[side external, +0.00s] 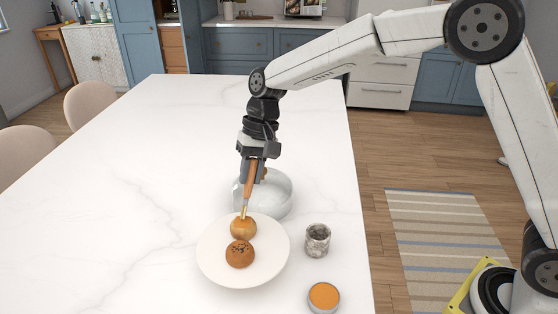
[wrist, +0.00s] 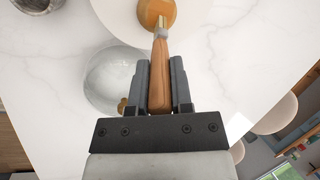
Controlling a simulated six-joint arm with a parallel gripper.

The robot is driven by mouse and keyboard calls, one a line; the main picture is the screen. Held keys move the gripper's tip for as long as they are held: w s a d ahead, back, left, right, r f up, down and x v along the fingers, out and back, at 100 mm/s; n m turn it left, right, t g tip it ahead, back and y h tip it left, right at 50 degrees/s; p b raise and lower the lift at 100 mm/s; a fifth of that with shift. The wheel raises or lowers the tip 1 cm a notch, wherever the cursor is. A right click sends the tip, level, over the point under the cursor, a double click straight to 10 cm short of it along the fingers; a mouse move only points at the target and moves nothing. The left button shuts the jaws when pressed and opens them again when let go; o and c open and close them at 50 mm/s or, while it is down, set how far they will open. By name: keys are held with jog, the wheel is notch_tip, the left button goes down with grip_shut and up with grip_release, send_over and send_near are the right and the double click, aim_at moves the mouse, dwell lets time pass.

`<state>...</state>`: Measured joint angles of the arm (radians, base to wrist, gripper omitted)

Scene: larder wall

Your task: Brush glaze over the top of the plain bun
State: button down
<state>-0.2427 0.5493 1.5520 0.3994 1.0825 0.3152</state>
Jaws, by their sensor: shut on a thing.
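My gripper (side external: 252,172) points down over the table, shut on the wooden handle of a brush (wrist: 161,80). The brush (side external: 250,187) slants down, and its pale tip meets the top of the plain bun (side external: 243,229), apparently touching it. This smooth golden bun also shows at the top edge of the wrist view (wrist: 157,13). A darker bun with specks on top (side external: 239,255) sits in front of it on the same white plate (side external: 212,254). A small round dish of orange glaze (side external: 324,296) stands at the front right.
A grey marbled cup (side external: 318,240) stands right of the plate, near the table's right edge. The left of the marble table (side external: 130,200) is clear.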

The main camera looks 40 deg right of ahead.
jog(key=shift+w+a, duration=0.2)
jog(key=shift+a, duration=0.1)
jog(key=shift+r, duration=0.1)
jog(key=shift+r, duration=2.9)
jog(key=shift+r, duration=0.1)
jog(key=shift+r, duration=1.4)
